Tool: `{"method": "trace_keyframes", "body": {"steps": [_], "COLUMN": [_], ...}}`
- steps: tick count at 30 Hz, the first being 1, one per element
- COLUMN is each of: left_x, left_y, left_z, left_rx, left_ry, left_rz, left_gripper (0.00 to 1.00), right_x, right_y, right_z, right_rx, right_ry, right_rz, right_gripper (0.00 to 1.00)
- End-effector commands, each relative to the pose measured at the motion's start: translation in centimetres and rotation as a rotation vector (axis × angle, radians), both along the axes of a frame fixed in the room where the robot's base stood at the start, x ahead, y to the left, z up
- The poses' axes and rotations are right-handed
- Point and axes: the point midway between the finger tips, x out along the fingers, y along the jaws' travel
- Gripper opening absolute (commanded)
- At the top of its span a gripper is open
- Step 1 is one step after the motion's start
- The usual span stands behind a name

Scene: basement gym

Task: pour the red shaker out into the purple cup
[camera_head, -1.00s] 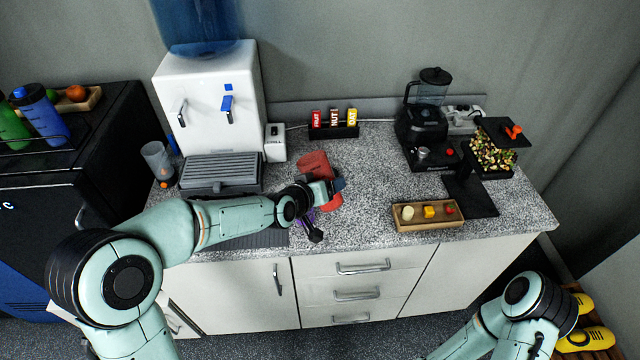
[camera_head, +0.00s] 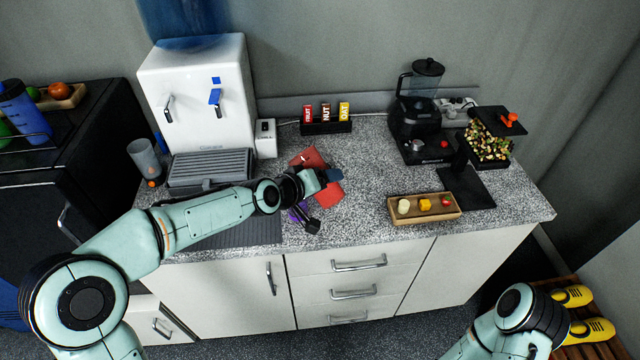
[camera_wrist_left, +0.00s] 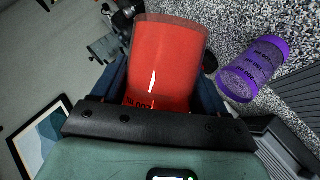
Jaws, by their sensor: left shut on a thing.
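The red shaker (camera_head: 329,195) is held tilted over the speckled counter, with part of it hidden by my left gripper (camera_head: 324,177). In the left wrist view the shaker (camera_wrist_left: 167,58) sits between the two dark blue fingers, which are shut on it. The purple cup (camera_head: 297,213) stands on the counter just below and left of the gripper, partly hidden by my arm. In the wrist view the purple cup (camera_wrist_left: 254,69) is right of the shaker, with a gap in the picture. Nothing is seen coming out of the shaker. My right gripper is out of view.
A white water dispenser (camera_head: 200,105) stands at the left, with a clear tumbler (camera_head: 144,158) beside it. A bar holder (camera_head: 326,127) is at the back. A wooden tray (camera_head: 425,217), black blender (camera_head: 420,130) and chopped-food bin (camera_head: 487,147) are right. The counter's middle right is free.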

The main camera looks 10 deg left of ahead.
Motion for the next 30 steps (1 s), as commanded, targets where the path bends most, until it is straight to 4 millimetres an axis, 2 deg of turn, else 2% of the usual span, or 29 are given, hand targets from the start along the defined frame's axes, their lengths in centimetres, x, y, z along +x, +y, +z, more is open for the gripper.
{"method": "trace_keyframes", "body": {"steps": [30], "left_x": [-0.2], "left_y": [-0.4], "left_z": [-1.6], "left_rx": [-0.425], "left_ry": [0.233], "left_rz": [0.002], "left_gripper": [0.34], "right_x": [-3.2], "right_y": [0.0], "right_z": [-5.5], "right_rx": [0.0], "right_ry": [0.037], "right_rz": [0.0], "right_gripper": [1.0]}}
